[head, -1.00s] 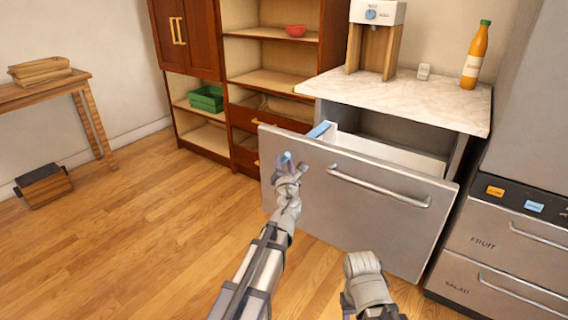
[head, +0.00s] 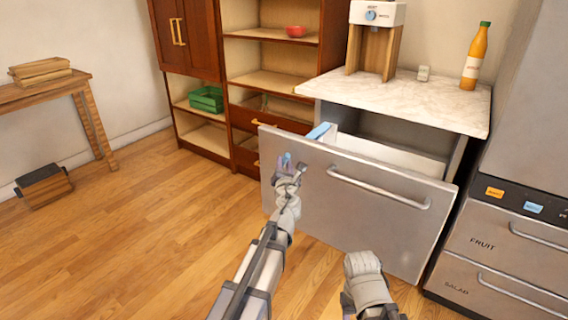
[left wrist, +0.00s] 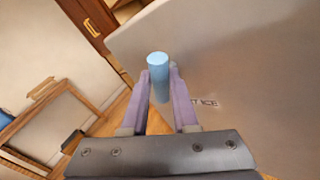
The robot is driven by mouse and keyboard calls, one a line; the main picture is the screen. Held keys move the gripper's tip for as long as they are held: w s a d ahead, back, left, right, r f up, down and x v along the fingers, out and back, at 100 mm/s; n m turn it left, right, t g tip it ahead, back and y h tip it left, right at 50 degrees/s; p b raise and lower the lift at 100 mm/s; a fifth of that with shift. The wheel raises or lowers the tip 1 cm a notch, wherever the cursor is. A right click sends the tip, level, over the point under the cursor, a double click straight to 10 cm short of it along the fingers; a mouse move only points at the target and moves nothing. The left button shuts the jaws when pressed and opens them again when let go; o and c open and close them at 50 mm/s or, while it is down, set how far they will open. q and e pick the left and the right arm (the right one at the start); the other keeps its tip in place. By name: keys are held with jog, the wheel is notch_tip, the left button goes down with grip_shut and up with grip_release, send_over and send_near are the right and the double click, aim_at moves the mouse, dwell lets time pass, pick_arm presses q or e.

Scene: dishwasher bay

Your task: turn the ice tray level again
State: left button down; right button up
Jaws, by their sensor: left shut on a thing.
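My left gripper (head: 287,168) is at the left part of the steel drawer front (head: 390,215). In the left wrist view its two purple fingers (left wrist: 160,95) are shut on a blue cylinder (left wrist: 158,66), like a knob or handle, close to the front, which bears the letters "ICE". The cylinder's far end and what it joins are hidden. A blue piece (head: 319,131), perhaps part of the ice tray, shows above the drawer's left top edge; its tilt is hard to tell.
The drawer stands pulled out below a marble counter (head: 410,98) with a dispenser (head: 376,38) and an orange bottle (head: 475,58). Fridge drawers (head: 500,255) close in the right side. Open wooden floor (head: 150,240) lies to the left.

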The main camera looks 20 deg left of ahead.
pick_arm(q)
jog(key=n+g+h+p, duration=0.2)
jog(key=p, duration=0.2)
jog(key=a+n+g+h+p, duration=0.1)
jog(key=n+g+h+p, duration=0.1)
jog(key=n+p, duration=0.1)
jog(key=r+n+g+h+p, duration=0.1)
jog(key=n+g+h+p, duration=0.1)
jog(key=p, duration=0.4)
jog(key=shift+w+a+n+g+h, duration=0.15)
jog(key=shift+w+n+g+h, duration=0.15)
jog(key=shift+n+h, duration=0.35)
jog(key=shift+a+f+n+g+h+b, duration=0.15)
jog(key=shift+n+g+h+b, duration=0.2)
jog(key=shift+n+h, duration=0.55)
jog(key=shift+a+f+n+g+h+b, duration=0.1)
jog(key=shift+n+g+h+b, duration=0.2)
jog(key=shift+n+h, duration=0.6)
jog(key=shift+a+f+n+g+h+b, duration=0.2)
jog(key=shift+n+h+b, duration=0.3)
jog(key=shift+h, duration=0.75)
jog(key=shift+d+r, duration=0.1)
jog(key=shift+d, duration=0.05)
jog(key=c, duration=1)
grip_release()
